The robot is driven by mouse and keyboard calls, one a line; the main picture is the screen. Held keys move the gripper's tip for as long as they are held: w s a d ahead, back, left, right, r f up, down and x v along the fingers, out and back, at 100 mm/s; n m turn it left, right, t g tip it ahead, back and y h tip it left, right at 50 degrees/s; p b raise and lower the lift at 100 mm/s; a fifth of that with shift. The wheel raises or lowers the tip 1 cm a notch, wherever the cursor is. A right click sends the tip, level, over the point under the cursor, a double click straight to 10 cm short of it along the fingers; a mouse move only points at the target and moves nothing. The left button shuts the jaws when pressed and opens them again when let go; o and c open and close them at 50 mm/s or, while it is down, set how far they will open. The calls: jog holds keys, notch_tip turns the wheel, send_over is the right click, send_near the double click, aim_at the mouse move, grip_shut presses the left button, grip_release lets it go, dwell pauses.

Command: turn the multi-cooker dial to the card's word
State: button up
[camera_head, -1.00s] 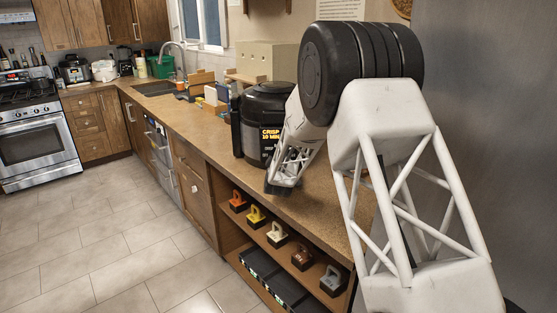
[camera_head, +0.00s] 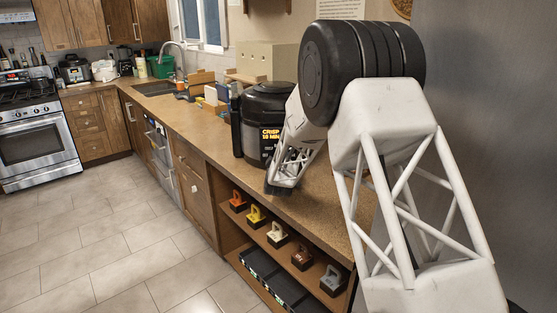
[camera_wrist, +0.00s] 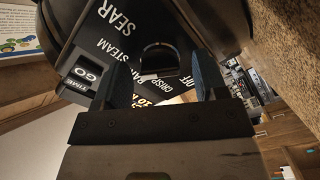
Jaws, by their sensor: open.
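The black multi-cooker (camera_head: 268,100) stands on the counter. Its card (camera_head: 270,140) shows "CRISP" and "10" with part of "MIN"; the arm covers its right side. In the wrist view the dial (camera_wrist: 160,57) is a dark round knob on the front panel. The words SEAR, STEAM, CRISP and a partly hidden OFF are printed around it, with another word partly covered. My gripper (camera_wrist: 161,72) is open, one blue finger on each side of the dial; I cannot tell whether they touch it. I cannot tell where the dial points. In the head view my gripper (camera_head: 281,178) is by the cooker's front.
GO and TIME buttons (camera_wrist: 82,78) sit left of the dial in the wrist view. A tall dark object (camera_head: 236,122) stands left of the cooker. A shelf below the counter holds several coloured handled blocks (camera_head: 277,235). The counter (camera_head: 160,110) is clear towards the sink.

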jog(key=shift+s+d, duration=0.2)
jog(key=shift+s, duration=1.65)
jog(key=shift+s+d, duration=0.15)
jog(key=shift+s, duration=1.65)
jog(key=shift+a+r+h, duration=0.1)
jog(key=shift+r+h, duration=0.05)
jog(key=shift+h, duration=0.15)
jog(key=shift+s+a+r+m+g+h, duration=0.1)
jog(key=shift+a+r+m+g+h, duration=0.15)
jog(key=shift+a+m+g+h, duration=0.4)
jog(key=shift+s+a+r+m+g+h, duration=0.1)
jog(key=shift+a+r+m+g+h, duration=0.3)
jog(key=shift+h, duration=0.55)
jog(key=shift+a+r+m+g+h, duration=0.15)
jog(key=shift+a+m+g+h, duration=0.25)
jog(key=shift+m+h, duration=0.35)
jog(key=shift+w, duration=0.1)
jog(key=shift+x, duration=3.85)
